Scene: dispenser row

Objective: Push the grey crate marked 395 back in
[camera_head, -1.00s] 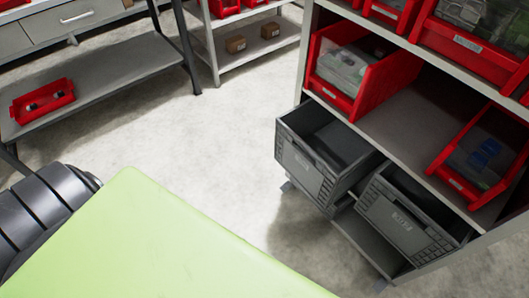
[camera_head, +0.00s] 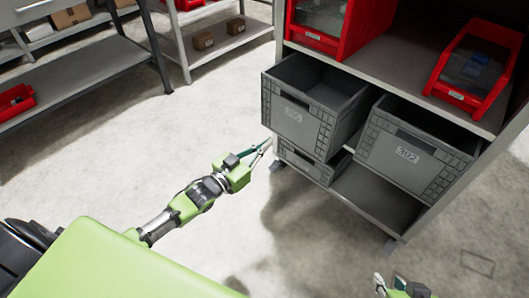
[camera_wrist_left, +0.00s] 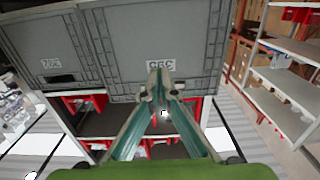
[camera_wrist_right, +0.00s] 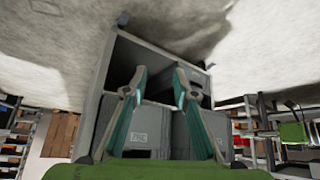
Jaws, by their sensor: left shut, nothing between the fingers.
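The grey crate marked 395 (camera_head: 293,114) sits upper left on the shelf unit in the head view and sticks out past the shelf front. Its label is blurred there. In the left wrist view, which is upside down, its front (camera_wrist_left: 160,40) fills the top middle, label just beyond the fingertips. My left gripper (camera_head: 268,144) is shut and empty, in front of and low by the crate's front; I cannot tell whether it touches. My right gripper (camera_head: 391,282) is at the bottom edge of the head view. Its fingers stand apart and empty in the right wrist view (camera_wrist_right: 160,73).
Red bins (camera_head: 474,66) stand on the shelf above. Open floor (camera_head: 150,150) lies left of the unit. A bench (camera_head: 85,80) stands at the far left.

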